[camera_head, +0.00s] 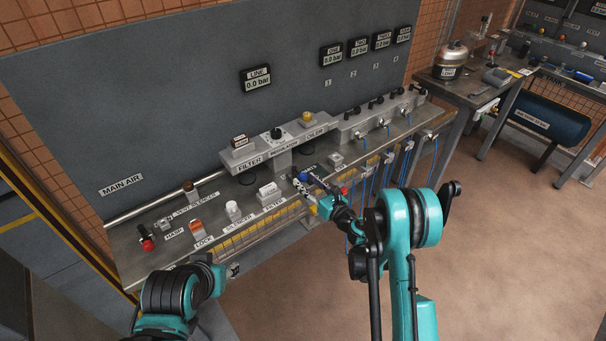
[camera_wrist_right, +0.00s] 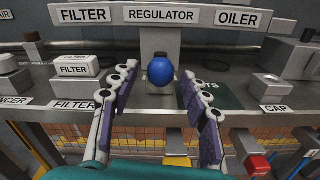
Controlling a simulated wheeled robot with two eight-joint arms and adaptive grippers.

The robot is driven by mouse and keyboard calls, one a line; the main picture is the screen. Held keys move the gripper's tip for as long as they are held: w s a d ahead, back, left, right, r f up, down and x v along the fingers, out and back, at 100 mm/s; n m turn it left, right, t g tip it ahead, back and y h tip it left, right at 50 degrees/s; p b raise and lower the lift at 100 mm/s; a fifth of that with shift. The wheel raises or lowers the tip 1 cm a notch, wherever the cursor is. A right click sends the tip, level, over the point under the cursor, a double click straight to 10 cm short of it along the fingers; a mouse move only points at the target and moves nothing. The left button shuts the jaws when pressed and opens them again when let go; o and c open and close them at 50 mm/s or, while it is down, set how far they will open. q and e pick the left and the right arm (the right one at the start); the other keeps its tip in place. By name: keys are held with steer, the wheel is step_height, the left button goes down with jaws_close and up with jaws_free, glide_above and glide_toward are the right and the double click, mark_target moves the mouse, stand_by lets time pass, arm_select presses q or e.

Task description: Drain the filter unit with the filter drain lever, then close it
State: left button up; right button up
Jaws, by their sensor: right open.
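The filter unit (camera_head: 238,158) is the grey block labelled FILTER on the raised row, left of the regulator; its label (camera_wrist_right: 84,15) shows at the top left of the right wrist view. A blue ball-shaped knob (camera_wrist_right: 161,71) sits under the REGULATOR label. I cannot tell whether it belongs to the filter drain lever; no lever is clearly visible. My right gripper (camera_head: 309,187) is open at the bench edge. In the right wrist view its fingers (camera_wrist_right: 157,78) stand on both sides of the blue knob, with nothing visibly held. My left gripper (camera_head: 231,269) is low at the bench front, its jaws unclear.
The bench carries a white FILTER block (camera_head: 268,189), a white silencer (camera_head: 233,211), an orange lock (camera_head: 196,229) and a red knob (camera_head: 147,244). A red-ended part (camera_wrist_right: 257,164) is near the right finger. The regulator (camera_head: 278,139) and oiler (camera_head: 308,122) stand above. Open floor lies right.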

mark_target(297, 171)
steer(key=b+x, duration=0.1)
steer(key=x, duration=0.5)
jaws_close()
